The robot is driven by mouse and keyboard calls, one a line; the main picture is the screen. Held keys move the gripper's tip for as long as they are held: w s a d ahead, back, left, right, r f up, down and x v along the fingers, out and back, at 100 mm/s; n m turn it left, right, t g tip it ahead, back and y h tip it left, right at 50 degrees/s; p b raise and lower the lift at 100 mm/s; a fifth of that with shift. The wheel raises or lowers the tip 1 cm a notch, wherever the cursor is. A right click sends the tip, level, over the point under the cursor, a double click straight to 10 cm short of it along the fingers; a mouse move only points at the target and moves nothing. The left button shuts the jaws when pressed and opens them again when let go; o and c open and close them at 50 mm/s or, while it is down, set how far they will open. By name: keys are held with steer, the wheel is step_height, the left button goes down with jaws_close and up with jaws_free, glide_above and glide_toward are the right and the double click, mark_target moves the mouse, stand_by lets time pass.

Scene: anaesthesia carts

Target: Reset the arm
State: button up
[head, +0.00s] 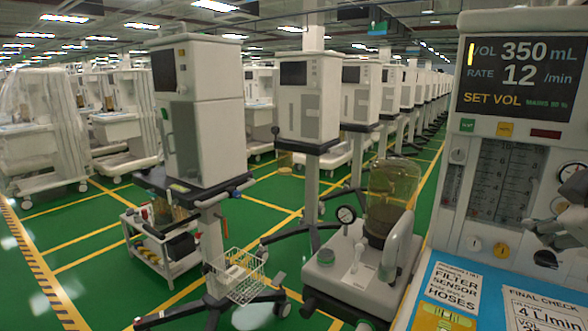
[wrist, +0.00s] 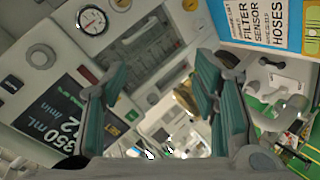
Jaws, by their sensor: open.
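My gripper (wrist: 163,88) shows in the wrist view with its two teal-padded fingers well apart and nothing between them. Its fingers stand in front of the anaesthesia machine (wrist: 30,75), which appears tilted in that view. In the head view, grey parts of my arm and gripper show at the right edge, in front of the machine's panel (head: 505,185), partly cut off by the frame. The machine's screen (head: 520,75) reads 350 mL and 12 /min. I cannot tell if the gripper touches the panel.
A round gauge (wrist: 92,20) and a blue work surface with printed labels (wrist: 265,25) are close to the fingers. A clear canister (head: 392,200) stands left of the machine. Wheeled carts (head: 203,110) line the green floor, with open aisle between yellow lines.

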steer(key=s+a+f+m+g+y, duration=0.3)
steer(key=s+a+f+g+y, duration=0.15)
steer(key=a+f, duration=0.55)
steer(key=s+a+f+m+g+y, duration=0.1)
steer(key=s+a+f+g, duration=0.15)
steer(key=s+a, duration=0.35)
steer(key=s+a+f+m+g+y, duration=0.1)
steer(key=s+a+g, duration=0.25)
steer(key=s, duration=0.45)
step_height(320, 180, up, 19)
steer(key=t+p, duration=0.3)
steer(key=p, duration=1.3)
steer(key=shift+w+f+t+p, duration=0.15)
steer(key=shift+w+t+p, duration=0.15)
steer(key=shift+t+p, duration=0.1)
jaws_close()
